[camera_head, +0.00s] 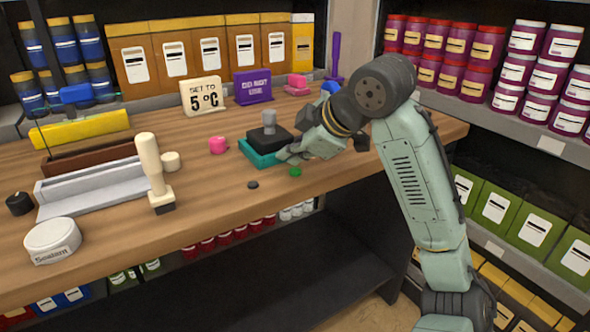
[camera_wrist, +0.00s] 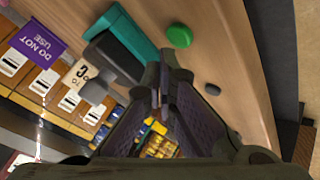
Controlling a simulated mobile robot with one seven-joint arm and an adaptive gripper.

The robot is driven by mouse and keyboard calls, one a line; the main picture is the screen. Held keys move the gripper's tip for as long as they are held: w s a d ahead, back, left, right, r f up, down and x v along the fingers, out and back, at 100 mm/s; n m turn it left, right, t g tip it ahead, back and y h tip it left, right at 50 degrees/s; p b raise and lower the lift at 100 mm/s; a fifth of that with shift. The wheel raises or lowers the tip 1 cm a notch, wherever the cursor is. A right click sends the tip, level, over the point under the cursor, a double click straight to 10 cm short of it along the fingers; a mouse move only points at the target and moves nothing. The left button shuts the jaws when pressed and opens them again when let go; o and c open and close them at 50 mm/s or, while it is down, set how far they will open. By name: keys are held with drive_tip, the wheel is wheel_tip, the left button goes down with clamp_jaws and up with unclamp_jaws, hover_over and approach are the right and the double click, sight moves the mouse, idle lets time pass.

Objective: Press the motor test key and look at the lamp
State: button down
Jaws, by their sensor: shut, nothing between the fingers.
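A teal block with a black top (camera_head: 270,137) and a grey knob (camera_head: 269,118) stands on the wooden bench. In the wrist view its teal side (camera_wrist: 133,32), black part (camera_wrist: 120,58) and grey knob (camera_wrist: 94,91) show. A green disc (camera_head: 295,171) and a dark disc (camera_head: 253,185) lie in front of it; the wrist view shows the green disc (camera_wrist: 179,36) and a dark disc (camera_wrist: 212,90). I cannot tell which part is the motor test key or lamp; nothing visibly glows. My gripper (camera_head: 283,155) is shut and empty, close beside the teal block's right side; contact is unclear.
A "SET TO 5°C" sign (camera_head: 202,96) and a purple sign (camera_head: 252,87) stand behind. A pink part (camera_head: 218,145), an upright cream-handled stamp (camera_head: 154,172) and a grey channel (camera_head: 90,187) are to the left.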

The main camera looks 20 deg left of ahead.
sight(293, 172)
drive_tip(key=shift+f, duration=0.35)
drive_tip(key=shift+f, duration=0.35)
idle(0.6)
drive_tip(key=shift+r, duration=0.1)
drive_tip(key=shift+r+p, duration=0.6)
drive_tip(key=shift+r, duration=0.1)
wheel_tip(293, 172, up, 5)
drive_tip(key=p, duration=0.4)
drive_tip(key=shift+p, duration=0.3)
idle(0.5)
